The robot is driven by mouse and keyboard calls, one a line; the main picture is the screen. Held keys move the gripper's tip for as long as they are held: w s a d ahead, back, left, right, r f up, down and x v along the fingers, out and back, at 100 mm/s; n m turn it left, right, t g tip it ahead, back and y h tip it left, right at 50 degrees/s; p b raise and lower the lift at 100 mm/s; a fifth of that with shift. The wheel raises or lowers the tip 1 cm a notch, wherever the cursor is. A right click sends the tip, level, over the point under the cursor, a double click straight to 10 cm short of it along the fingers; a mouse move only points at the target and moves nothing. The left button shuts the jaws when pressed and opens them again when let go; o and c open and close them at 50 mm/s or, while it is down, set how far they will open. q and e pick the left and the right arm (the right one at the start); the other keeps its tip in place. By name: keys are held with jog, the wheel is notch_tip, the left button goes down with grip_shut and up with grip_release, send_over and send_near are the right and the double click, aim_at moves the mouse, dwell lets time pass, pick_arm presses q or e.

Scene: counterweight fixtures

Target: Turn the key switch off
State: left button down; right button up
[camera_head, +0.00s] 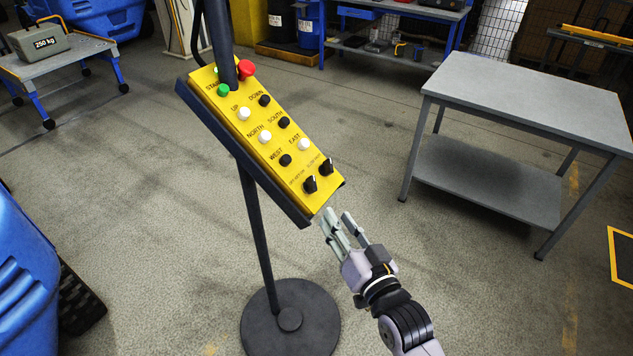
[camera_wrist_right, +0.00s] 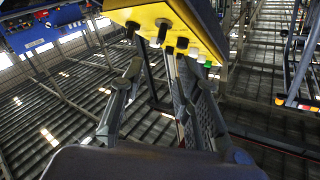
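A yellow control panel (camera_head: 270,140) on a dark backing is tilted on a dark stand. Two black rotary knobs, a left one (camera_head: 310,184) and a right one (camera_head: 326,166), sit at its lower end, each with a pale mark. Their labels are too small to read, so I cannot tell which is the key switch. My right gripper (camera_head: 338,214) is open and empty just below the panel's lower end, apart from the knobs. In the right wrist view the yellow panel (camera_wrist_right: 165,14) shows above the spread fingers (camera_wrist_right: 165,75). My left gripper is not in view.
White and black push buttons, a green one (camera_head: 223,90) and a red one (camera_head: 246,68) lie higher on the panel. The stand's round base (camera_head: 290,318) is on the floor. A grey table (camera_head: 530,90) stands at right; a blue machine (camera_head: 25,270) is at left.

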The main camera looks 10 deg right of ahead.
aim_at(315, 186)
jog(key=w+p, duration=0.1)
jog(key=w, duration=0.2)
jog(key=w+a, duration=0.1)
jog(key=w, duration=0.3)
jog(key=w+a+p, duration=0.1)
jog(key=w, duration=0.3)
jog(key=shift+w+a+p, duration=0.2)
jog(key=shift+w+p, duration=0.05)
jog(key=shift+p, duration=0.1)
jog(key=shift+c, duration=0.4)
grip_shut()
jog(key=shift+f, duration=0.1)
